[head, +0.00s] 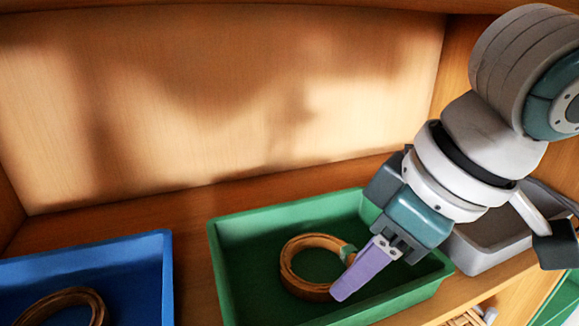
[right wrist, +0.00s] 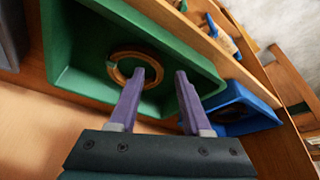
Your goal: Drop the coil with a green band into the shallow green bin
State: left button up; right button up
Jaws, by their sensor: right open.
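The tan coil with a green band (head: 297,270) lies in the shallow green bin (head: 228,232), in its middle. Its green band (head: 347,254) shows on its right side, beside my gripper. In the right wrist view, the coil (right wrist: 121,54) lies inside the green bin (right wrist: 75,38), partly behind one finger. My right gripper (head: 347,283) is over the green bin, close to the coil's right side. In the right wrist view its two purple fingers (right wrist: 160,75) are apart with nothing between them. My left gripper is not in view.
A blue bin (head: 100,254) stands left of the green bin and holds a brown coil (head: 62,306). A grey bin (head: 487,240) stands to the right, partly behind my right arm. All three are on a wooden shelf with a back wall (head: 200,80).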

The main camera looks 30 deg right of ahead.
jog(key=s+d, duration=0.2)
jog(key=s, duration=0.4)
jog(key=w+a+t+y, duration=0.1)
jog(key=a+t, duration=0.1)
jog(key=a, duration=0.6)
jog(key=s+d+f+m+g+h, duration=0.1)
jog(key=s+d+f+g+h, duration=0.1)
jog(key=s+f, duration=0.2)
jog(key=shift+s+d+f+g+p, duration=0.15)
jog(key=shift+s+d+g+p, duration=0.15)
jog(key=shift+s+d+p, duration=0.25)
jog(key=shift+s+a, duration=0.1)
jog(key=shift+a, duration=0.1)
